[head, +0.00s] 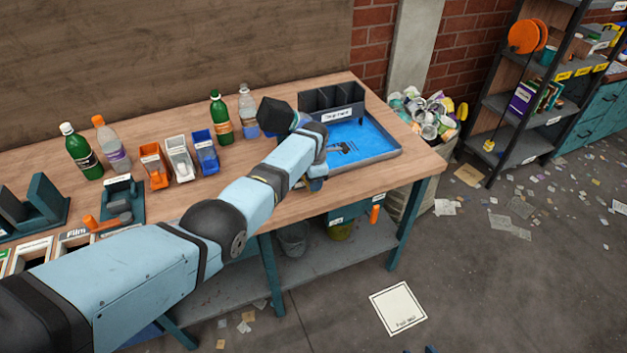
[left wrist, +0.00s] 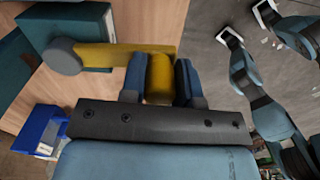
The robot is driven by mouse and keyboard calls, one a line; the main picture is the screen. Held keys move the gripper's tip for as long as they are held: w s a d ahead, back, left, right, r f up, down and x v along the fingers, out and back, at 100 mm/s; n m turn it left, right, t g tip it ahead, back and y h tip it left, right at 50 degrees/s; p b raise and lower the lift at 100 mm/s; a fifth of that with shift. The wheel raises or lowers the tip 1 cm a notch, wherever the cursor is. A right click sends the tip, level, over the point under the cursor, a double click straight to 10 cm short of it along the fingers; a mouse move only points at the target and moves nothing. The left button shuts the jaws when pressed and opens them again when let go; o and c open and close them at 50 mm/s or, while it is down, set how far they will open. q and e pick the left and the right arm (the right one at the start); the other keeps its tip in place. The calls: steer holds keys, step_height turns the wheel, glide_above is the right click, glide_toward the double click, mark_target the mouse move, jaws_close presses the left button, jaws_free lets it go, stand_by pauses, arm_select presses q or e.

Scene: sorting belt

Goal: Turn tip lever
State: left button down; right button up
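A yellow lever (left wrist: 105,55) lies across the upper left of the left wrist view, with a round grey pivot on a teal block (left wrist: 88,22). My left gripper (left wrist: 160,82) has its two dark blue fingers on either side of the lever's yellow end grip (left wrist: 159,70). The fingers sit close against the grip, with no clear gap. In the head view my left gripper (head: 316,183) is over the table's front edge, and my arm hides most of the lever. My right gripper's fingers are not clear; only small dark blue tips show at the head view's bottom edge.
A blue tray (head: 362,142) with dark compartments stands at the table's right end. Orange, white and blue bins (head: 205,152) and several bottles stand behind my arm. Another lever, orange (head: 100,224), is at the left. A white floor mat (head: 398,308) lies in front.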

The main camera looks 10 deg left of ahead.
arm_select(q)
steer(key=c, duration=1)
jaws_free()
steer(key=shift+d, duration=0.1)
steer(key=shift+o, duration=0.8)
steer(key=shift+r, duration=0.35)
step_height(320, 180, up, 13)
steer(key=p, duration=0.1)
